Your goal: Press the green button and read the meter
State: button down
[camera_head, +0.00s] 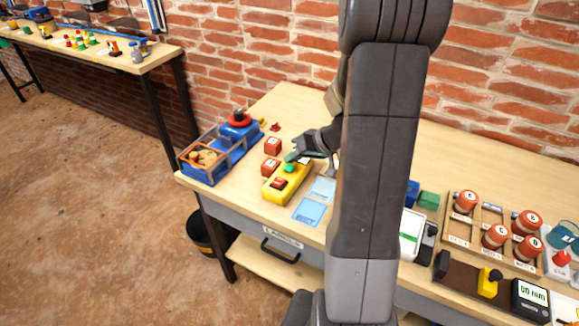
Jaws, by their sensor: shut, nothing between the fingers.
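A yellow box (270,194) stands on the wooden workbench, left of my arm. It carries a green button (290,167) toward its far end and a red button (279,183) toward its near end. My gripper (292,157) is shut and empty, with its tips at or just above the green button; I cannot tell if they touch it. A small meter with a lit display (531,295) sits at the bench's front right. Its digits are too small to read surely. My arm hides the middle of the bench.
A blue device with a red knob (238,122) and a blue crate (205,165) stand left of the yellow box. A wooden tray (480,247) holds several red-brown cylinders. A brick wall closes the back.

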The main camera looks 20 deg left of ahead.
aim_at(293, 168)
jog(key=shift+r+p, duration=1.1)
jog(key=shift+r, duration=1.45)
jog(key=shift+f, duration=0.25)
jog(key=shift+f+b, duration=0.45)
jog(key=shift+f, duration=0.5)
jog(key=shift+r+p, duration=0.3)
jog(key=shift+p, duration=0.3)
jog(key=shift+r+p, duration=0.15)
jog(key=shift+p, duration=0.8)
jog(key=shift+p, duration=1.25)
notch_tip(293, 168, up, 5)
jog(key=shift+r+p, duration=0.1)
jog(key=shift+p, duration=0.35)
